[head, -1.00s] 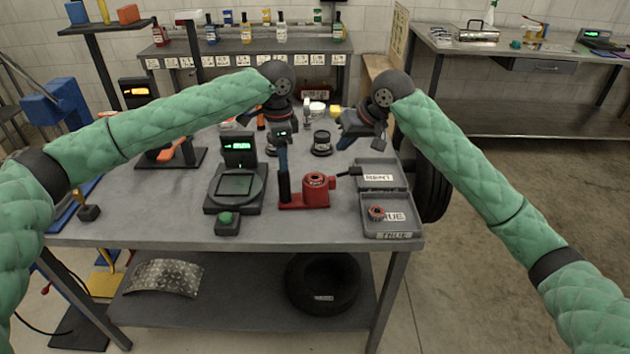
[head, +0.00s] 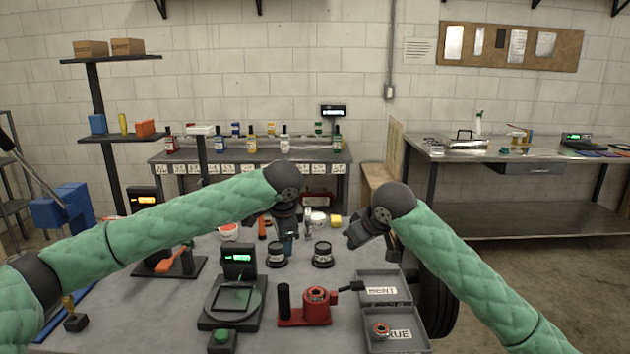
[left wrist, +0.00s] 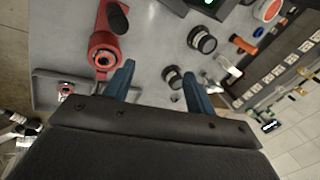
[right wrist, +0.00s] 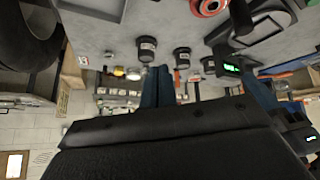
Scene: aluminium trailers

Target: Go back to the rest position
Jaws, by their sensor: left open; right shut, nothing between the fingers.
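My left gripper (head: 287,235) hangs over the back middle of the grey table (head: 90,335). In the left wrist view its two blue fingers (left wrist: 158,85) stand apart with nothing between them. My right gripper (head: 358,236) is above the table, right of the left one. In the right wrist view its blue fingers (right wrist: 158,85) are together and empty. Both arms reach forward with the grippers close to each other. A red fixture (head: 318,306) stands on the table, in front of and below the grippers.
A BENT tray (head: 378,276) and a TRUE tray (head: 410,347) sit at the table's right; the TRUE tray holds a small ring part (head: 381,330). A scale (head: 232,300) stands left of the fixture. Two dark round pots (head: 323,255) stand near the grippers. Shelves line the wall.

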